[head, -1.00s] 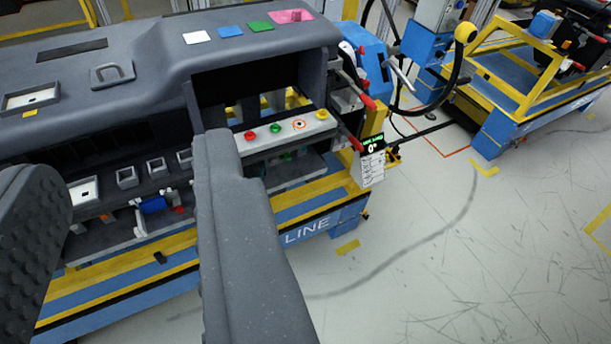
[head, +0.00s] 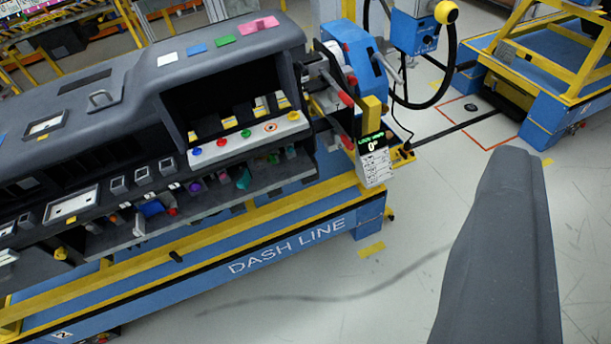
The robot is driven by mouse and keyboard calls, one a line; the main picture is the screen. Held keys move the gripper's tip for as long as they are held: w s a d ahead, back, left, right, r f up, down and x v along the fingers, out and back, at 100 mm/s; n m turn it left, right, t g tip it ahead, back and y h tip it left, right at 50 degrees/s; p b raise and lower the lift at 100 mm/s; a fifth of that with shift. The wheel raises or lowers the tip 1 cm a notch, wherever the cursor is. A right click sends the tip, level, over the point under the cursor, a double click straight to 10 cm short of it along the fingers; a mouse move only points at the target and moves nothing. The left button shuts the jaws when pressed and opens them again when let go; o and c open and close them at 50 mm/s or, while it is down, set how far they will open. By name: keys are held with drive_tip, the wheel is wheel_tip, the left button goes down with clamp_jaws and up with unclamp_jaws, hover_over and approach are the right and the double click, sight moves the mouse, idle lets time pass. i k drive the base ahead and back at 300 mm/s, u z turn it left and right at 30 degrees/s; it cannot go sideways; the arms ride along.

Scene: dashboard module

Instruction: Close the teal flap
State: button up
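A small teal piece (head: 243,177) shows in the lower opening of the dashboard, below the white button strip. One dark grey finger of my gripper (head: 502,240) stands at the right, over the floor and well apart from the dashboard. The other finger cannot be made out, so the gap between them is unclear. I see nothing held.
The grey dashboard (head: 130,95) rests on a blue and yellow line frame (head: 290,235). The white strip (head: 240,140) carries coloured buttons. A blue machine (head: 360,60) and a label post (head: 373,150) stand at its right end. The floor in front is clear.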

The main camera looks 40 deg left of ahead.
sight(243, 183)
drive_tip(key=z, duration=1.3)
drive_tip(key=k, duration=2.15)
drive_tip(key=u, duration=1.5)
drive_tip(key=i, duration=1)
drive_tip(key=u, duration=0.05)
